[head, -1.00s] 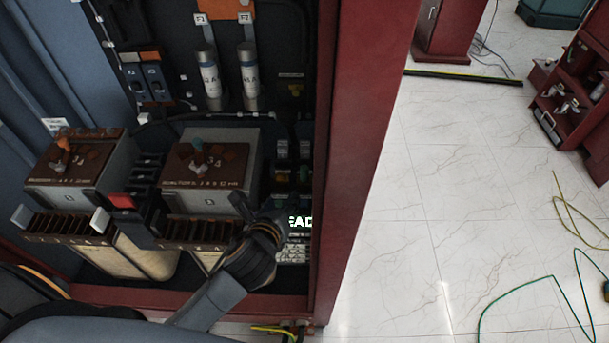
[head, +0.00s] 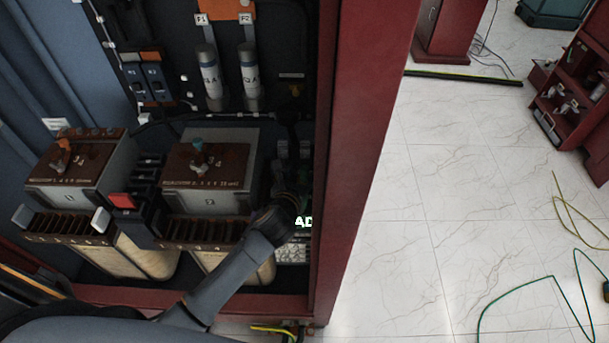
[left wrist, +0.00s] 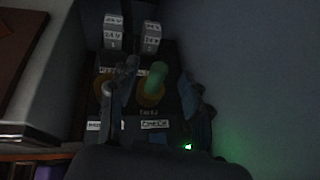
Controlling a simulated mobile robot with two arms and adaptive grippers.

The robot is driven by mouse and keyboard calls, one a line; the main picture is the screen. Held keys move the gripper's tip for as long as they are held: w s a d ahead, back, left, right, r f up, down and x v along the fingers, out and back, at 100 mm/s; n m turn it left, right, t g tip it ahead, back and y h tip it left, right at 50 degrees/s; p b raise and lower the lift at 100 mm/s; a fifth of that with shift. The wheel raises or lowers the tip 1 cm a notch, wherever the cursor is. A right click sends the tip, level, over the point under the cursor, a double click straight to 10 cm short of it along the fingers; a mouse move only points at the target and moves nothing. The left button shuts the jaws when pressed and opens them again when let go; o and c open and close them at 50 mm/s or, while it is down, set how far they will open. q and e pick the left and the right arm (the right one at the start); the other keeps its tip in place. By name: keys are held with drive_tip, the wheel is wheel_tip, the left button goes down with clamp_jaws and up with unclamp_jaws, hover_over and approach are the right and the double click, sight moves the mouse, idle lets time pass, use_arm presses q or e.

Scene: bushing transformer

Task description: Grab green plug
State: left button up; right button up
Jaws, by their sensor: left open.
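In the left wrist view the green plug (left wrist: 154,79) stands in a round orange-yellow socket (left wrist: 149,99) on a dark panel. My left gripper (left wrist: 159,74) is open, with one finger on each side of the plug. I cannot tell whether either finger touches it. In the head view my left gripper (head: 292,182) is inside the cabinet at its right side, and the plug is hidden behind my gripper and arm. My right gripper is not in view.
A second orange socket (left wrist: 103,86) sits left of the plug, partly behind a finger. Grey labelled blocks (left wrist: 147,37) stand above. The red cabinet post (head: 352,170) is close on the right. Two transformers (head: 207,180) (head: 75,170) stand to the left.

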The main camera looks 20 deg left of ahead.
sight(305, 167)
use_arm(q)
drive_tip(key=x, duration=0.4)
drive_tip(key=shift+f, duration=0.15)
clamp_jaws()
